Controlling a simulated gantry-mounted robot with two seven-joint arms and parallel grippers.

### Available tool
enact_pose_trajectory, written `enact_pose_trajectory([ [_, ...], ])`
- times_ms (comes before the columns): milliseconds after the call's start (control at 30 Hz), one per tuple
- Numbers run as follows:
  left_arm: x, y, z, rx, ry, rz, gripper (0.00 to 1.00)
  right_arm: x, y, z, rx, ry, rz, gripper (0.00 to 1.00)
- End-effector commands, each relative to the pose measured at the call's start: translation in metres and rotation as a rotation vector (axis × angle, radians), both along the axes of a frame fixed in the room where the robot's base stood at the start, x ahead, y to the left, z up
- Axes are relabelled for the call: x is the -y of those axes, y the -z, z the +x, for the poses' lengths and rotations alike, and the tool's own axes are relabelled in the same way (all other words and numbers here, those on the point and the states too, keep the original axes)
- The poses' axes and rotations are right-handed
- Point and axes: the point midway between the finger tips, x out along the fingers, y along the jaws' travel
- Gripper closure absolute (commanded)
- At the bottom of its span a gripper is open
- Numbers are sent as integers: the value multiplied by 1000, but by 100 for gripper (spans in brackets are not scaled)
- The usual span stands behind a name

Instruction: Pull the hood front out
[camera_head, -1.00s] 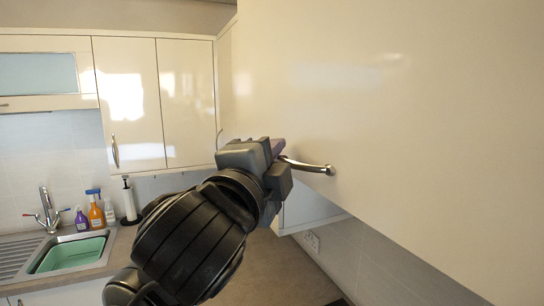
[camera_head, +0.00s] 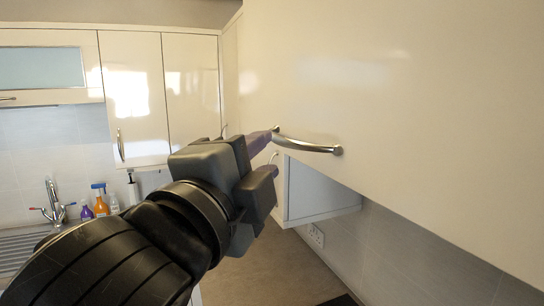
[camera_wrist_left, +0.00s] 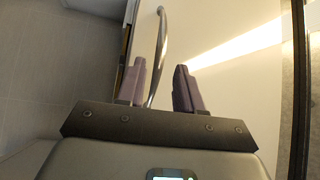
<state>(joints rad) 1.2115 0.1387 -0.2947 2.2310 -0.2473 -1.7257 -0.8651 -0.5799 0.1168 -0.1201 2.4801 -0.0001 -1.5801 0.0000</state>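The hood front (camera_head: 420,110) is the large glossy cream panel at the upper right of the head view. Its curved chrome handle (camera_head: 308,146) sits near its lower edge. My left gripper (camera_head: 268,156) is at the handle's left end, its two purple fingers apart. In the left wrist view the fingers (camera_wrist_left: 160,88) stand open, with the handle (camera_wrist_left: 162,45) passing through the gap between them and nearer the left finger. No gripping contact shows. A grey box side (camera_head: 318,190) shows below the front's lower edge. My right gripper is not in view.
Cream wall cabinets (camera_head: 135,90) with chrome handles hang at the left. Below them are a tap (camera_head: 56,205), several bottles (camera_head: 100,203) and a sink drainer (camera_head: 18,250). The worktop (camera_head: 260,270) under the hood is largely bare.

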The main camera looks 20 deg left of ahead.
Motion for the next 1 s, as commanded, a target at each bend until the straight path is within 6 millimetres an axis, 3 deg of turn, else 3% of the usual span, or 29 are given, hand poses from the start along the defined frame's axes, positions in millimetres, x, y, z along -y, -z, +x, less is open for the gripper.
enact_pose_trajectory([
  [200,0,4,-24,1,0,-2,64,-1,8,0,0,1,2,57],
  [400,0,4,-31,0,-1,-1,64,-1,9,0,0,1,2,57],
  [833,0,7,-29,-7,-1,0,64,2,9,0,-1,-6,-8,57],
  [1000,0,36,-9,-86,-1,-1,64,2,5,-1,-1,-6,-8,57],
])
